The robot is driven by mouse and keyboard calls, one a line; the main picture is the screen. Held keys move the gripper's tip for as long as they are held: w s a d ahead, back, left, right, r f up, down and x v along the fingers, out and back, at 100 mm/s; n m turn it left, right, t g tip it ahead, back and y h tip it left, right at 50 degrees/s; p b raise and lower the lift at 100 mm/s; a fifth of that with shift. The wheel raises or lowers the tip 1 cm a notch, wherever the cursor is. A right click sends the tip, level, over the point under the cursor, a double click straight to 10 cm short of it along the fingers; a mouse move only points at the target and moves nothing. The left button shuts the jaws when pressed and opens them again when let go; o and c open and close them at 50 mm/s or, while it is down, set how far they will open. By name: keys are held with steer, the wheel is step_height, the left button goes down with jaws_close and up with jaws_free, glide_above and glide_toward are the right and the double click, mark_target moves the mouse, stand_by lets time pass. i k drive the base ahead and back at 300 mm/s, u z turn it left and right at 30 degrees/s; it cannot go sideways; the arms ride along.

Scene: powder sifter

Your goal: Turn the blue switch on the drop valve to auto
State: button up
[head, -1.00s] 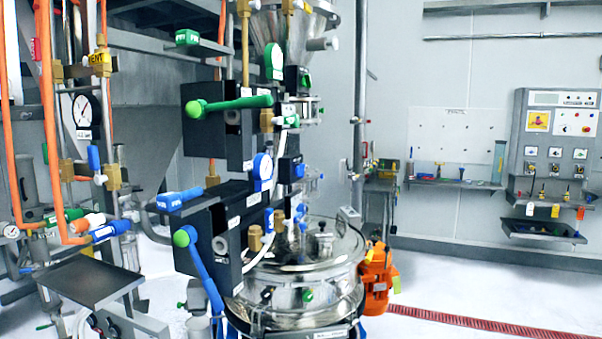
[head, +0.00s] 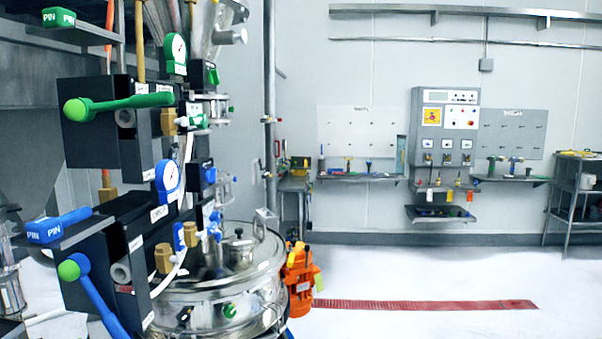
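The sifter stands at the left in the head view, with a round steel vessel (head: 225,270) at its base. A blue-rimmed gauge (head: 168,182) and a small blue switch (head: 209,175) on a black box are above the vessel. I cannot tell which blue part is the drop valve's switch, and no auto label is readable. My gripper is not in view.
An orange motor (head: 299,272) sits right of the vessel. Open white floor (head: 430,275) with a red drain strip (head: 425,304) lies to the right. A control panel (head: 446,135) and a steel cart (head: 573,195) stand at the back.

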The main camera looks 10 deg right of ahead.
mark_target(211, 176)
steer(key=z, duration=1.6)
steer(key=i, duration=2.1)
steer(key=u, duration=3.45)
